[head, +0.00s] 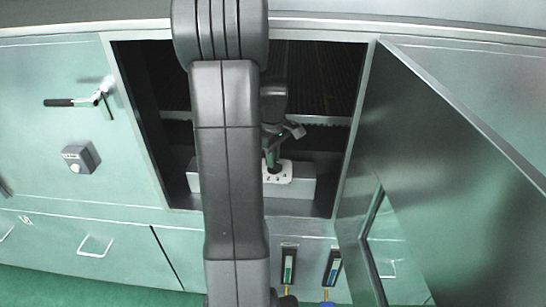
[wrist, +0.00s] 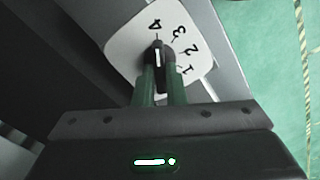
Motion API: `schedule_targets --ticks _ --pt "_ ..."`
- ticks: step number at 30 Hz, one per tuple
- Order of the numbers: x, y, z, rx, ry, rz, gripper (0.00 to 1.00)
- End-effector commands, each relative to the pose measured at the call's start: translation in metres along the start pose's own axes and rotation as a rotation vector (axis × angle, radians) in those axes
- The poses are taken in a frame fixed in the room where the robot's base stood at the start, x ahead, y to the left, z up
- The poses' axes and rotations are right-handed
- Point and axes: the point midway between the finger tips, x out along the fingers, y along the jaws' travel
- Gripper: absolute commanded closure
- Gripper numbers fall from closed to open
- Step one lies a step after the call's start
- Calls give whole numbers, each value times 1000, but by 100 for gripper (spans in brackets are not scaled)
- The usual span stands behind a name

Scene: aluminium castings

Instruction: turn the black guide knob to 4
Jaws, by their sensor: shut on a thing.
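The black guide knob (wrist: 158,58) sits on a white dial plate (wrist: 128,52) marked 1, 2, 3 and 4. Its white pointer line points up the wrist picture, at or very near the 4. My gripper (wrist: 159,75) is shut on the knob, one green finger on each side. In the head view my gripper (head: 271,157) reaches into the open cabinet, down to the white dial plate (head: 286,171). The knob is mostly hidden there by my gripper.
The dial plate is on a grey block (head: 305,184) inside the cabinet opening. An open door (head: 450,150) stands at the right. A lever handle (head: 75,101) and a small switch box (head: 81,157) are on the left panel. Two gauges (head: 288,266) are below.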

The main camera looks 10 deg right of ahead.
Motion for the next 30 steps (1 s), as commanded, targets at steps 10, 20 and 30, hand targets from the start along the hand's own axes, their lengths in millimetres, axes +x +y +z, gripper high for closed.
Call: schedule_targets --ticks 10,20,30 --pt "-2 1 -1 -40 3 4 100" --pt "-2 1 -1 -39 2 4 77" --pt "-2 0 0 -38 1 2 67"
